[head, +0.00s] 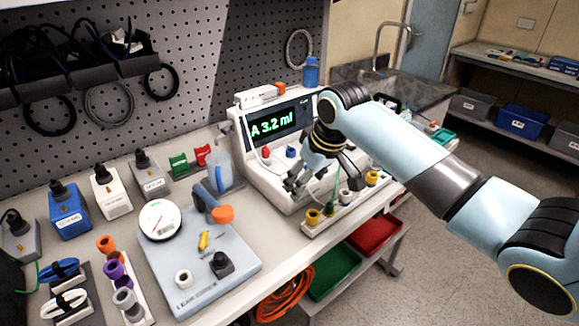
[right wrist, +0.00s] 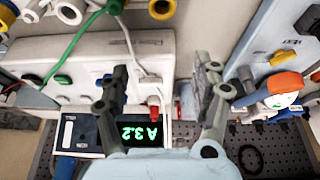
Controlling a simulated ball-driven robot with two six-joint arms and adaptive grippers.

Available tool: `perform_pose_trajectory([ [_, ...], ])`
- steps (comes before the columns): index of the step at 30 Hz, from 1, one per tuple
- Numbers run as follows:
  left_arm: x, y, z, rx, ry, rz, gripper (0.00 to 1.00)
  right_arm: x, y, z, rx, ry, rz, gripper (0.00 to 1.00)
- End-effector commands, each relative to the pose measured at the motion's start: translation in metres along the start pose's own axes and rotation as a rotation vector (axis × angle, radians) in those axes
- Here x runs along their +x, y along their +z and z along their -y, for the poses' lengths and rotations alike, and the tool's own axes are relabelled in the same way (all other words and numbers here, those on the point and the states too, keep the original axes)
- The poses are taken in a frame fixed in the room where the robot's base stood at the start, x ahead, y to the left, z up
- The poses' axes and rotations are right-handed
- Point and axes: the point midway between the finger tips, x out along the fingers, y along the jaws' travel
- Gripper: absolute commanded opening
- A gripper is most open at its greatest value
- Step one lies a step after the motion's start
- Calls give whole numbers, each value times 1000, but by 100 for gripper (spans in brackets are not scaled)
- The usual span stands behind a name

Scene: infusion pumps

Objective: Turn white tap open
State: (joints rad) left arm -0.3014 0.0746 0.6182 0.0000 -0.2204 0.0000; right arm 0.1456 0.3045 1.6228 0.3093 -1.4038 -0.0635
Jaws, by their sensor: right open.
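The pump (head: 240,123), a white unit with a dark display reading "A 3.2 ml", stands on the bench. It shows upside down in the right wrist view (right wrist: 75,50). A red knob (head: 265,152) and a blue knob (head: 291,151) sit on its front. I cannot make out a white tap there for certain; my right gripper covers part of that front. My right gripper (head: 297,188) is close before the pump, fingers pointing down. In the right wrist view its fingers (right wrist: 163,70) are apart with nothing held between them. My left gripper is not in view.
A rack with yellow and white fittings (head: 313,215) stands at the bench's front edge, close to my right gripper. A grey-blue platform (head: 200,295) with a dial gauge and an orange-ended handle (head: 222,214) lies left of it. Green (head: 334,272) and red (head: 374,234) trays sit below.

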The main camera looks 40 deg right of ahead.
Motion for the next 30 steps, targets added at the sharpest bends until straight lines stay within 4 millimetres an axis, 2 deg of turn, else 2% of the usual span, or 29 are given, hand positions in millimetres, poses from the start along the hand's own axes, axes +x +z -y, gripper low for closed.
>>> perform_pose_trajectory([
  [1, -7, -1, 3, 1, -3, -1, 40, -15, -22, -8, 1, -1, -12, 65],
  [3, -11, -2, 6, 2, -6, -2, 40, -30, -43, -15, 2, -8, -24, 65],
  [6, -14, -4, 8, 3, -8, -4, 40, -42, -62, -22, 5, -16, -30, 65],
  [8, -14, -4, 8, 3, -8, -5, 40, -43, -66, -23, 6, -19, -31, 65],
  [11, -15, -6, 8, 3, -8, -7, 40, -33, -66, -23, 8, -22, -29, 65],
  [22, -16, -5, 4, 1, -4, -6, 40, 38, -67, -20, 7, -22, -28, 65],
  [30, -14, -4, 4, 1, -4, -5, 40, 62, -68, -20, 5, -20, -31, 65],
])
